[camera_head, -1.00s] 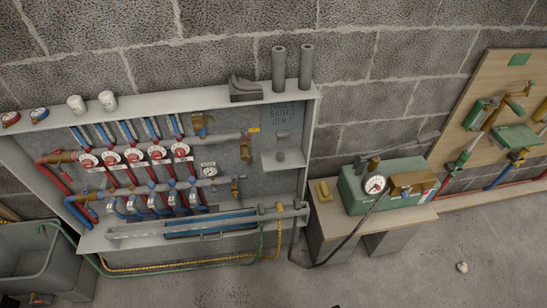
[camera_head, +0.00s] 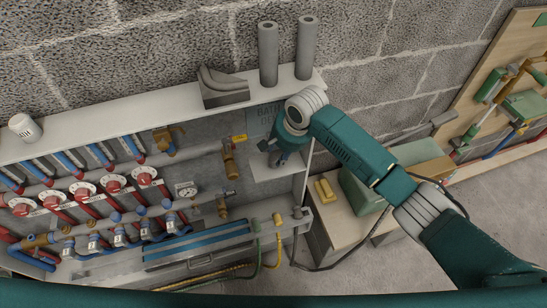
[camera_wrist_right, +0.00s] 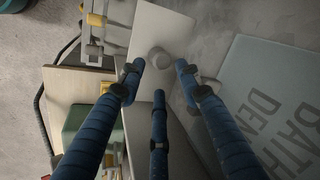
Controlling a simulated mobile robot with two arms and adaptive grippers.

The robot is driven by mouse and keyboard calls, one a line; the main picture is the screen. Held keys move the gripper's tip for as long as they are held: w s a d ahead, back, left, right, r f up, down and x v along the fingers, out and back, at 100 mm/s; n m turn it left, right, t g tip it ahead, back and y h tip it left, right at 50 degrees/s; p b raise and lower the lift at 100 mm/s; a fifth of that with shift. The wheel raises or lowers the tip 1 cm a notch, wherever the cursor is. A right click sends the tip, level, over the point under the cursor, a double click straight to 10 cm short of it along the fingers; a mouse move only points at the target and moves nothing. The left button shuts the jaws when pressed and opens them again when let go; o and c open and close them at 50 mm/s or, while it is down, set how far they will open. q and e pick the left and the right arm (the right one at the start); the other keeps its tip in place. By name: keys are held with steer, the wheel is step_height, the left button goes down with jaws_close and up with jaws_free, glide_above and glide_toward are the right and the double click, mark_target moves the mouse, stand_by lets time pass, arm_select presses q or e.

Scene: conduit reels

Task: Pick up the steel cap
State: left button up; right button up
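The steel cap (camera_wrist_right: 159,57) is a small grey round piece standing on a small pale shelf (camera_wrist_right: 174,28) in the right wrist view. In the head view my right gripper (camera_head: 277,160) hides it. My right gripper also shows in the wrist view (camera_wrist_right: 159,76), with its three blue fingers spread open and empty. The fingertips point at the cap and frame it from the near side. I cannot tell whether any finger touches it. In the head view the shelf (camera_head: 262,171) shows beside the gripper. My left gripper is not in view.
The cabinet's side wall (camera_head: 313,130) stands close to the right of the gripper. Red and blue pipes with valves fill the cabinet's left. Two grey tubes (camera_head: 268,55) stand on its top. A yellow block (camera_head: 324,190) lies on the bench to the right.

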mark_target(276, 159)
steer(key=shift+x, duration=1)
steer(key=x, duration=0.3)
steer(key=shift+a, duration=0.1)
steer(key=shift+f, duration=0.3)
steer(key=shift+w+f, duration=0.1)
steer(key=shift+f, duration=0.05)
steer(key=c, duration=0.8)
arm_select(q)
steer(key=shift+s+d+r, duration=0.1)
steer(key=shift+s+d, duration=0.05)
arm_select(e)
steer(key=shift+c, duration=0.2)
